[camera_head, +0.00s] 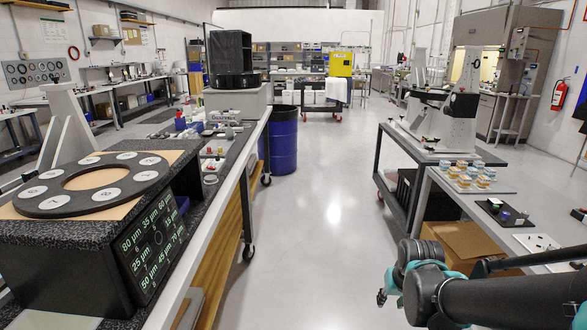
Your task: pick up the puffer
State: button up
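I cannot make out for sure which thing is the puffer. Small items stand on the left bench, among them a blue one (180,123) and several small red and white pieces (210,165). On the right table a dark mat (520,220) bears small blue and green pieces. My arm (500,298) reaches in from the lower right, with dark links and teal joints. A small dark tip (381,297) at its left end may be part of my gripper. Its fingers do not show clearly, and nothing held is visible.
The left bench carries a large black ring fixture (95,185) with a lit micron display (150,245). A blue barrel (283,140) stands beside it. Open grey floor (310,240) lies between the benches.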

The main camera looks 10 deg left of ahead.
aim_at(229, 131)
jog(key=i+u, duration=0.3)
jog(key=i, duration=0.25)
jog(key=i+l+u, duration=0.15)
jog(key=i+u, duration=0.15)
jog(key=i, duration=0.25)
jog(key=i+l+u, duration=0.3)
jog(key=i, duration=0.2)
jog(key=i+l+u, duration=0.3)
jog(key=i, duration=0.2)
